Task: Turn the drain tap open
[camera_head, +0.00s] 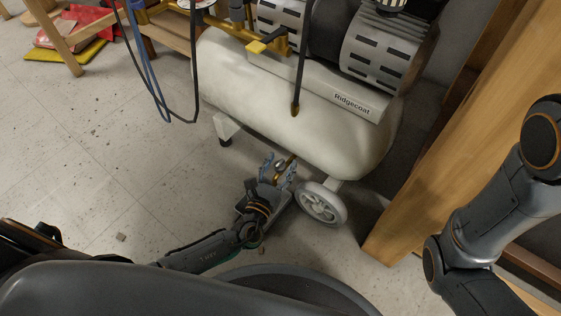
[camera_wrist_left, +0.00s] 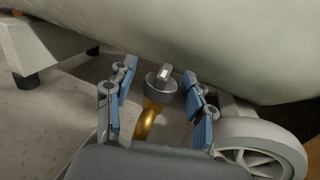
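The drain tap (camera_wrist_left: 160,82) is a grey round fitting with a pale squared end and a curved brass part below it. It sits low under the cream compressor tank (camera_head: 290,105), near the wheel. My left gripper (camera_head: 279,168) is below the tank. In the left wrist view its two blue-padded fingers (camera_wrist_left: 160,88) stand apart, one on each side of the tap, with visible gaps. In the head view the fingers partly hide the tap. My right arm shows at the right, but its gripper is out of the picture.
A grey wheel (camera_head: 321,203) stands just right of my left gripper. A tank foot (camera_head: 226,127) is to the left. A wooden post (camera_head: 455,140) rises at the right. Blue and black hoses (camera_head: 150,70) hang at upper left. The speckled floor (camera_head: 100,165) at left is mostly clear.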

